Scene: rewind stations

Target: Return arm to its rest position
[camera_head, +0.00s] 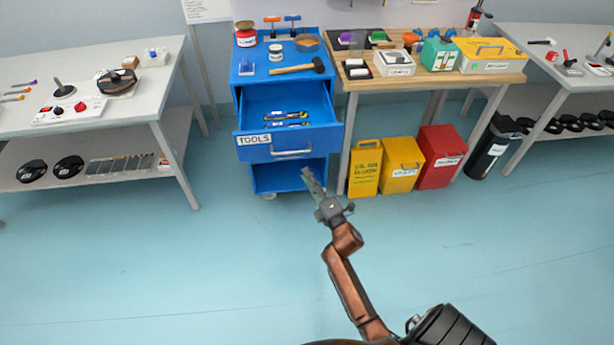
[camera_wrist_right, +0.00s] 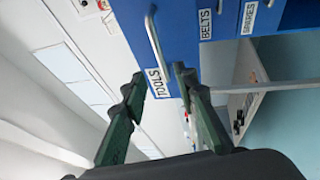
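My right arm (camera_head: 345,265) reaches up from the lower right in the head view. Its gripper (camera_head: 309,175) is in front of the blue tool cart (camera_head: 241,105), just below and right of the drawer handle (camera_head: 291,152). In the right wrist view the gripper's two dark green fingers (camera_wrist_right: 156,84) are apart with nothing between them. The drawer handle (camera_wrist_right: 156,45) and the TOOLS label show beyond the fingertips. My left gripper is not in view.
A hammer (camera_head: 297,67) lies on the cart top. A wooden-top bench (camera_head: 490,78) stands to the right, with yellow and red bins (camera_head: 440,157) below. Grey benches (camera_head: 150,103) stand at both sides. The blue floor in front is clear.

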